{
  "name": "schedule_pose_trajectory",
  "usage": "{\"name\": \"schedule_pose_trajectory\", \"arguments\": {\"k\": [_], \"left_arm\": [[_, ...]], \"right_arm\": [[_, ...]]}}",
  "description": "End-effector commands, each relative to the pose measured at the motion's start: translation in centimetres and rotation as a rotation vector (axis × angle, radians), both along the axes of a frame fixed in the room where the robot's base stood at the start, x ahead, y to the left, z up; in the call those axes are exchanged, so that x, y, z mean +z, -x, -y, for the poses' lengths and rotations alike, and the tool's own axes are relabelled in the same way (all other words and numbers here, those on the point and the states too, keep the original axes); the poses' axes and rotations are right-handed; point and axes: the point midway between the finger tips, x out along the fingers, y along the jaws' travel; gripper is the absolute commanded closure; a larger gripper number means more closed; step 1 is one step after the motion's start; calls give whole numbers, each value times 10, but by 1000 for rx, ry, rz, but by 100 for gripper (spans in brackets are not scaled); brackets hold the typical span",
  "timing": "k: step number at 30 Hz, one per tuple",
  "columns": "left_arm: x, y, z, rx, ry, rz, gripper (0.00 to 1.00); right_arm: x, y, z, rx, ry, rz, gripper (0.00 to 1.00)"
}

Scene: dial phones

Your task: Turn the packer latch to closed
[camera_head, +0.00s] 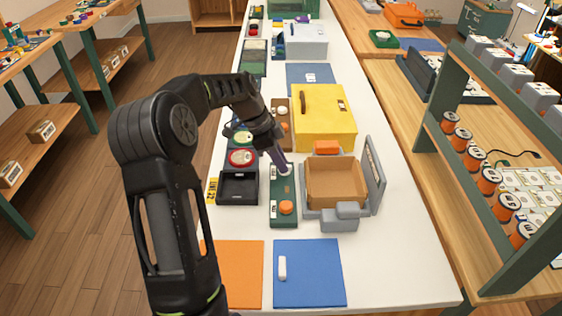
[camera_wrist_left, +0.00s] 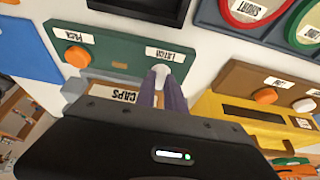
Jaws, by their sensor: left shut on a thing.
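The packer's green control panel (camera_head: 277,209) stands on the white table left of the packer box, an open grey box (camera_head: 337,181) with a tan interior. In the left wrist view the panel (camera_wrist_left: 110,65) carries an orange PACK button (camera_wrist_left: 77,56) and a LATCH label (camera_wrist_left: 171,55). My left gripper (camera_head: 283,168) reaches down to the far end of the panel. In the wrist view its fingers (camera_wrist_left: 164,82) are shut on the pale latch knob just beside the LATCH label. The fingers hide most of the knob, so its angle cannot be told. My right gripper is not in view.
A black tray (camera_head: 238,188) and a red round dial (camera_head: 242,157) lie left of the panel. A yellow box (camera_head: 324,117) stands behind the packer. Orange (camera_head: 238,272) and blue (camera_head: 309,273) mats lie flat in front. A grey lid (camera_head: 375,174) stands upright at the packer's right.

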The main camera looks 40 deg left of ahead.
Motion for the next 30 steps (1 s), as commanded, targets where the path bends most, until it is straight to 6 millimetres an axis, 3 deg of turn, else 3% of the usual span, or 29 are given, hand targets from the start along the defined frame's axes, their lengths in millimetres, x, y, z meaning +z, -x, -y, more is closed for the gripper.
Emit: {"name": "schedule_pose_trajectory", "arguments": {"k": [6, 7, 14, 23, 30], "left_arm": [[0, 0, -1, -1, -3, 0, 100], [0, 0, -1, -1, -3, 0, 84], [0, 0, 0, 0, -1, 0, 65], [1, 0, -1, 0, -1, 0, 65], [24, 6, -9, 2, -4, 3, 65]], "right_arm": [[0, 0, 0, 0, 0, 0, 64], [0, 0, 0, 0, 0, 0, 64], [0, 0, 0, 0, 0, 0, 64], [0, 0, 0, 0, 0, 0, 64], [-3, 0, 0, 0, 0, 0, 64]]}}
